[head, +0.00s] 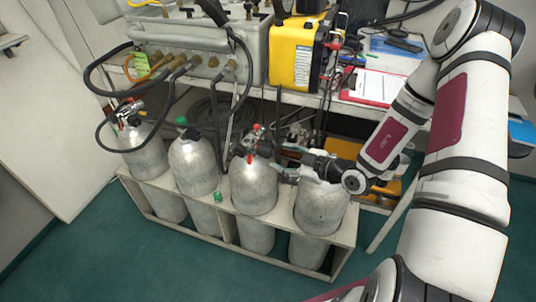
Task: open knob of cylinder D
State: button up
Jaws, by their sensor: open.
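Several grey gas cylinders stand upright in a row in a white rack (165,191). No letters are readable on them, so I cannot tell by label which one is cylinder D. The rightmost cylinder (322,208) has its top hidden behind my gripper (282,163). The cylinder to its left (254,187) carries a valve with red parts (256,129) and a hose. My gripper points left, open, its fingers beside that valve and above the rightmost cylinder. Whether a finger touches any knob cannot be seen.
A green cap (181,121) tops another cylinder (194,168); the leftmost (146,153) has a hose fitted. Black hoses hang from the metal panel (200,46) on the bench. A yellow case (296,53) and red clipboard (370,87) lie behind. Green floor (100,252) is clear in front.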

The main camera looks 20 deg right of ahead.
aim_at(270, 153)
jog(key=b+x, duration=0.1)
jog(key=x, duration=0.6)
jog(key=shift+w, duration=0.1)
jog(key=shift+c, duration=0.3)
jog(key=c, duration=1.1)
